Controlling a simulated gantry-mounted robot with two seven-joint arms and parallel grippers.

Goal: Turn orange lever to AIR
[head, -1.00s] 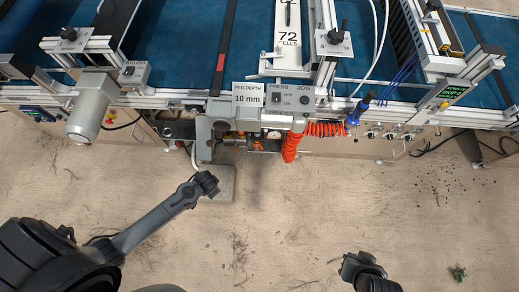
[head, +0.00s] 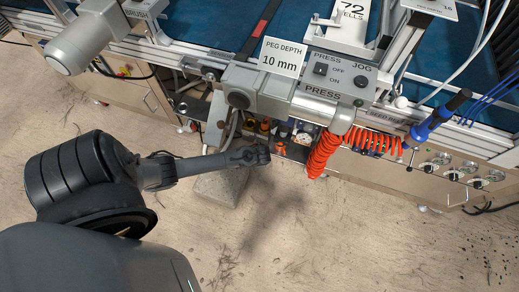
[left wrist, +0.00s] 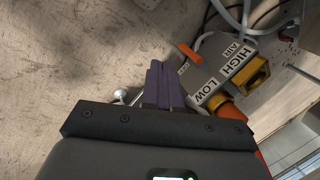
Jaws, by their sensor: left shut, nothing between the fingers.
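In the left wrist view an orange lever (left wrist: 188,53) sticks out at the upper left of a grey block with white labels. The labels AIR (left wrist: 239,49), HIGH (left wrist: 226,68) and LOW (left wrist: 207,92) are readable; another small label near the lever is partly hidden. My left gripper (left wrist: 158,68) is shut and empty, with its fingertips just left of and below the lever in the picture, seemingly apart from it. In the head view my left gripper (head: 258,155) is below the press unit (head: 270,90); I cannot make out the lever there. My right gripper is not in view.
A coiled orange hose (head: 325,155) hangs right of my left gripper. A yellow part (left wrist: 252,76) and a ball-ended metal rod (left wrist: 122,97) are near the fingers.

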